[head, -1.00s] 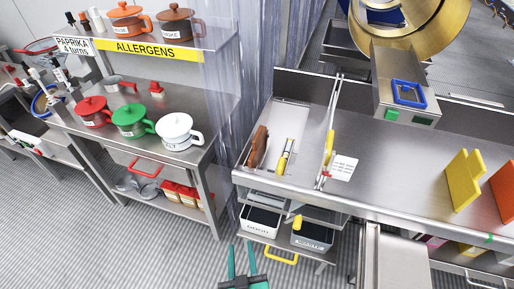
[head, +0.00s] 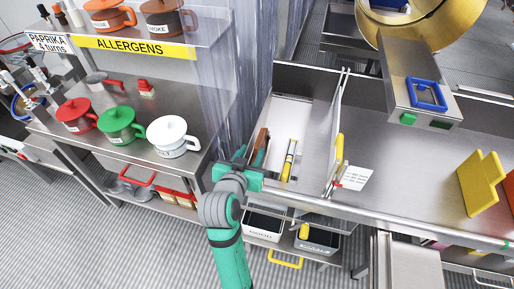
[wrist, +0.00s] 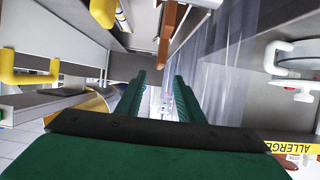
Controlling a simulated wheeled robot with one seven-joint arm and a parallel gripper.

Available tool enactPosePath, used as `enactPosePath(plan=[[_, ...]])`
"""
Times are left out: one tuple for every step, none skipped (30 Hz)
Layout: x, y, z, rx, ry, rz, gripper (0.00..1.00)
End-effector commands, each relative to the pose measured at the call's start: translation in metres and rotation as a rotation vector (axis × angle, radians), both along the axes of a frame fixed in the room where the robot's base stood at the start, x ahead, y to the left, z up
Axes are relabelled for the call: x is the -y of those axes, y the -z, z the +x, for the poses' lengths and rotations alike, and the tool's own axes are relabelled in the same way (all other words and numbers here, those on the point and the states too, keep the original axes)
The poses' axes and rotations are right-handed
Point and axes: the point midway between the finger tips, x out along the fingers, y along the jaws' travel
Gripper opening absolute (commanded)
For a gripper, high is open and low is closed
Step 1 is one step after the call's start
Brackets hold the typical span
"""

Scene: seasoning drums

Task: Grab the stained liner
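No item is clearly marked as the stained liner. A brown-orange upright piece (head: 261,139), which may be it, stands at the left end of the steel counter's recessed tray (head: 291,111). A brown bar that looks like the same piece shows at the top of the wrist view (wrist: 167,38), beyond my fingertips. My gripper (head: 253,170) is at the tray's front left edge, close to the brown piece; the head view does not show whether they touch. In the wrist view my gripper's two green fingers (wrist: 157,85) stand apart with nothing between them.
A yellow-handled tool (head: 288,160) lies right of the brown piece. A tall divider (head: 337,130) and a white note (head: 355,178) are further right. Plastic strip curtains (head: 240,75) hang behind. The allergen shelf with a white pot (head: 172,136) is left. Labelled bins (head: 264,225) sit below.

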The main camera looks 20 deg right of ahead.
Motion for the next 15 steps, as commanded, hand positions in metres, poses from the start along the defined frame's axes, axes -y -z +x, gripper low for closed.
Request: enactPosePath(plan=[[0.003,-0.002,0.002,0.001,0.008,0.003,0.34],[0.005,-0.002,0.004,0.0,0.011,0.005,0.34],[0.009,0.0,0.006,0.0,0.015,0.006,0.34],[0.012,0.001,0.009,-0.001,0.018,0.006,0.34],[0.015,0.003,0.012,-0.001,0.019,0.006,0.34],[0.019,0.005,0.017,-0.001,0.02,0.006,0.34],[0.022,0.007,0.02,-0.002,0.02,0.007,0.34],[0.025,0.009,0.024,0.0,0.022,0.006,0.34],[0.029,0.011,0.028,0.0,0.023,0.005,0.34],[0.031,0.013,0.031,-0.001,0.024,0.005,0.34],[0.033,0.014,0.033,0.0,0.024,0.005,0.34],[0.035,0.016,0.036,0.0,0.023,0.005,0.34],[0.036,0.017,0.038,-0.001,0.023,0.006,0.34],[0.037,0.017,0.04,-0.001,0.022,0.005,0.34],[0.037,0.018,0.041,0.0,0.02,0.005,0.34]])
